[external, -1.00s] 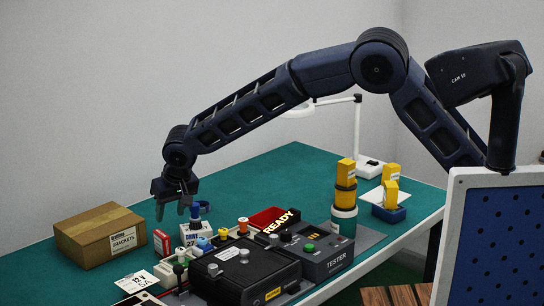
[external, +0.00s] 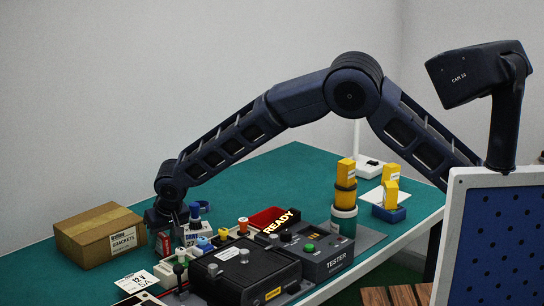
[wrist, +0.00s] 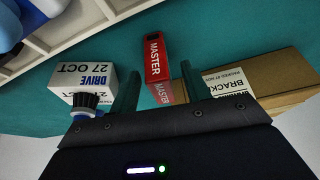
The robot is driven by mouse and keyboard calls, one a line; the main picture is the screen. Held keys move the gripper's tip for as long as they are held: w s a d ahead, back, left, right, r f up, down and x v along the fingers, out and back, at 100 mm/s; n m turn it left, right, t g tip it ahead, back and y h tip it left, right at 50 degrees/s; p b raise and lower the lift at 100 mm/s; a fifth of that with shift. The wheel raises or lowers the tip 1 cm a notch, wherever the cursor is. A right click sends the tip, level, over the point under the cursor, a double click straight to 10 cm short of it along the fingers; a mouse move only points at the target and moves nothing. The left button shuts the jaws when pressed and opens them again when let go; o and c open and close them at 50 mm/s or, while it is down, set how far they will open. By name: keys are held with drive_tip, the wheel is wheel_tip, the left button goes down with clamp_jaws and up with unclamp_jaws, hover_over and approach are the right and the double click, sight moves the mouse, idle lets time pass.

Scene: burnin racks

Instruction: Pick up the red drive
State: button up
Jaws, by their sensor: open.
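The red drive (wrist: 155,57), a small red box with white "MASTER" labels, stands on the green bench in the wrist view. It also shows in the external view (external: 164,245), just under my gripper (external: 160,222) and partly hidden by it. In the wrist view my gripper's two dark green fingers (wrist: 158,88) are apart, with the red drive between and beyond them. No contact with the fingers is visible.
A cardboard brackets box (external: 100,235) stands close on the other side of my gripper. The bench's back middle (external: 270,180) is clear.

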drive_tip(key=shift+x, duration=1.15)
drive_tip(key=shift+c, duration=0.5)
clamp_jaws()
drive_tip(key=shift+r, duration=0.1)
